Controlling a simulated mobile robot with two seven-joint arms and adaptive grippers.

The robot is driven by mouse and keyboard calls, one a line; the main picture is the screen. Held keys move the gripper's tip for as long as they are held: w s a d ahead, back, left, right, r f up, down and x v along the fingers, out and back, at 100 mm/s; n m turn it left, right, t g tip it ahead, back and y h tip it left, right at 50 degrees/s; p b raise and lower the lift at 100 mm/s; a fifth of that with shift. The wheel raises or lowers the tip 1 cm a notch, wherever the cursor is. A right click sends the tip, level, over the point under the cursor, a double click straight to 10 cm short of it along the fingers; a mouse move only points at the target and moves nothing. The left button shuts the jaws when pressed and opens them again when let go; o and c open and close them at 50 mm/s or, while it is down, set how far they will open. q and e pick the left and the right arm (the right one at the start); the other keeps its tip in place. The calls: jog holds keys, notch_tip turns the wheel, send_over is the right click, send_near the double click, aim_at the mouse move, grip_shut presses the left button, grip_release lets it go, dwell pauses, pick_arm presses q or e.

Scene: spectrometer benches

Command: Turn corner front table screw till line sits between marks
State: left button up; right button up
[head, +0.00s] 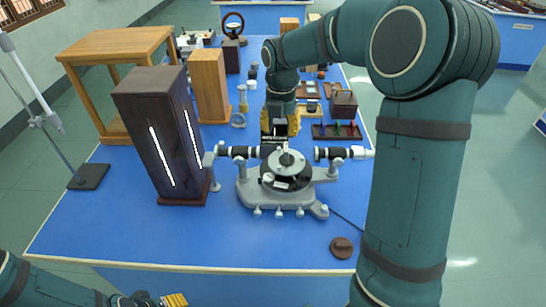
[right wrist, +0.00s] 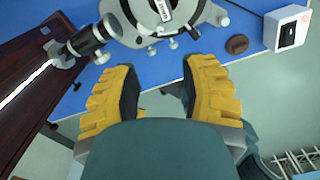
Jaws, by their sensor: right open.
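The grey spectrometer (head: 287,200) stands on the blue bench, with a round table at its centre and a dark tube on each side. A small white piece (head: 282,185) shows at the table's front; any line or marks on it are too small to read. Several small screw knobs line the base's front edge. The right wrist view shows part of the spectrometer (right wrist: 146,22) and knobs at the top. My right gripper (head: 280,128) is open and empty, above and behind the spectrometer; its yellow fingers (right wrist: 165,88) are apart. My left gripper (head: 172,301) is cut off at the bottom edge.
A tall dark wooden box with lit slits (head: 157,140) stands close left of the spectrometer. A brown disc (head: 342,247) lies at front right. A white box (right wrist: 287,27) shows in the right wrist view. Wooden blocks and small items crowd the back. The front left bench is clear.

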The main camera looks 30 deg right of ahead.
aim_at(279, 167)
notch_tip(279, 167, down, 14)
jog(key=shift+r+b, duration=0.1)
jog(key=shift+b, duration=1)
grip_shut()
